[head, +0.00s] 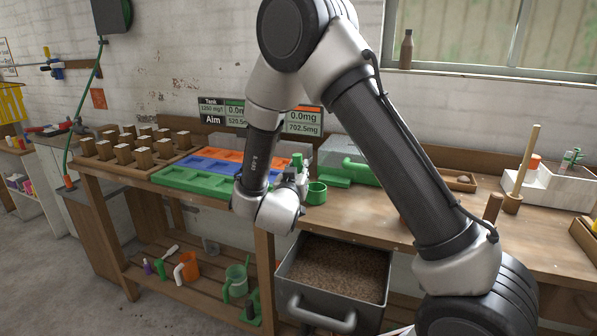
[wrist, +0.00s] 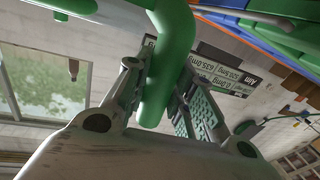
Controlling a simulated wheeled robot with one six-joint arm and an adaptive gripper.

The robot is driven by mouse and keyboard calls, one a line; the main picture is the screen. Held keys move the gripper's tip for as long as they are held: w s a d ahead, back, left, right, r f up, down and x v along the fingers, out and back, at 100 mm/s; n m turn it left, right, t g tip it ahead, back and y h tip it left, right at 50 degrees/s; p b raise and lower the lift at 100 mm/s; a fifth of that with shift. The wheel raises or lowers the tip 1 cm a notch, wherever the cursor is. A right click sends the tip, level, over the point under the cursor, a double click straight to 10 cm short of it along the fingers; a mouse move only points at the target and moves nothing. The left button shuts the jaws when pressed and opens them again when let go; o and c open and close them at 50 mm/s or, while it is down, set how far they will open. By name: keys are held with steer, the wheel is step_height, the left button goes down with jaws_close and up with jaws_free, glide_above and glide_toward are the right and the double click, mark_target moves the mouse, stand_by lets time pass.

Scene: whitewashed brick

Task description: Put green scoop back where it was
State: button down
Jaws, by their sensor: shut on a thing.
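The green scoop (head: 317,193) is held by my gripper (head: 292,178) above the workbench, beside the green tray. Its cup and a piece of its handle show in the head view. In the wrist view the thick green handle (wrist: 168,60) passes between the fingers of my gripper (wrist: 163,92), which are shut on it. The arm hides part of the scoop, and I cannot tell if its cup touches the bench.
Green (head: 190,182), blue and orange compartment trays lie on the bench. Displays (head: 303,122) stand behind. An open drawer (head: 340,268) of brown granules is below. The lower shelf holds an orange jug (head: 188,266) and a green jug (head: 237,280).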

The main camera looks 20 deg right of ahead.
steer(key=shift+f, duration=0.15)
steer(key=c, duration=1.2)
jaws_free()
